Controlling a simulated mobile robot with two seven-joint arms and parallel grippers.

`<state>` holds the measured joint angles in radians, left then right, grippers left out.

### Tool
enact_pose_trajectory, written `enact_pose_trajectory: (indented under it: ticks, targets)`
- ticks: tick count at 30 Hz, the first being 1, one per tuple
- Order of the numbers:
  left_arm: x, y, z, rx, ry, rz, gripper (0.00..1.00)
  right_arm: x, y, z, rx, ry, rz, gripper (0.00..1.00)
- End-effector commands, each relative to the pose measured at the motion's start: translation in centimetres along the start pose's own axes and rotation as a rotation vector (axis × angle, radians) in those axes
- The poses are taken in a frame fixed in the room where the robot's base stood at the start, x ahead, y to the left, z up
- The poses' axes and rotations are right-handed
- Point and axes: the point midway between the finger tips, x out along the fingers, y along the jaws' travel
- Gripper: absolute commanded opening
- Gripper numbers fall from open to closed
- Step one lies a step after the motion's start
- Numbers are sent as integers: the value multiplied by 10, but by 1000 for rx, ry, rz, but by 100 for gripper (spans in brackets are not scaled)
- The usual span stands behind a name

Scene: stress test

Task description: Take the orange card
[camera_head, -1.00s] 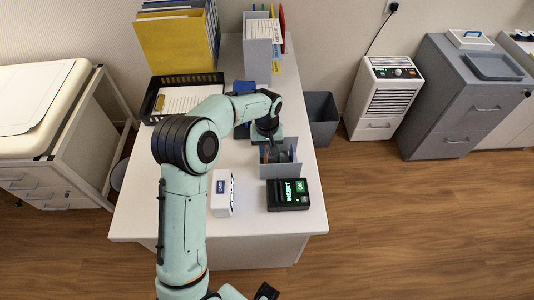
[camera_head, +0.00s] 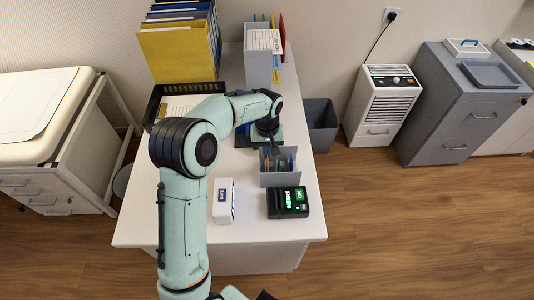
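A small grey card holder (camera_head: 281,181) stands on the white desk, with several thin upright cards in it. Some edges look orange or reddish, but they are too small to single out the orange card. My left gripper (camera_head: 270,146) is at the back edge of this holder, pointing down. Its fingertips are too small and dark to tell whether they are open or shut. A black terminal (camera_head: 288,203) with green lit text, "INSERT" and "OK", sits just in front of the holder. My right gripper cannot be made out; only slivers of my body show at the bottom edge.
A white box (camera_head: 222,202) with a blue label stands left of the terminal. Behind are a black tray (camera_head: 158,104), yellow folders (camera_head: 178,55) and a grey file holder (camera_head: 258,68). A grey bin (camera_head: 321,126) stands right of the desk (camera_head: 150,215).

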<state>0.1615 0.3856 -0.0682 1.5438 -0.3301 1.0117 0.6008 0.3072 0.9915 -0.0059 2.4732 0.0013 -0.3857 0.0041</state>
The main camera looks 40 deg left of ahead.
Motion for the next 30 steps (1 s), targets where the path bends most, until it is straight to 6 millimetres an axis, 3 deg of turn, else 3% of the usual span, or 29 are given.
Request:
enact_pose_trajectory:
  ticks: [1,13,25,30]
  targets:
    - [-10,1,-1,1,1,1,0,-7,-4,-3,-2,5,-2,43]
    - [-11,0,0,0,-1,-1,0,-8,-4,-3,-2,5,-2,43]
    - [-51,1,-1,1,1,1,0,-34,-18,-17,-9,25,-9,43]
    - [-58,0,0,0,-1,-1,0,-38,-21,-20,-11,29,-10,43]
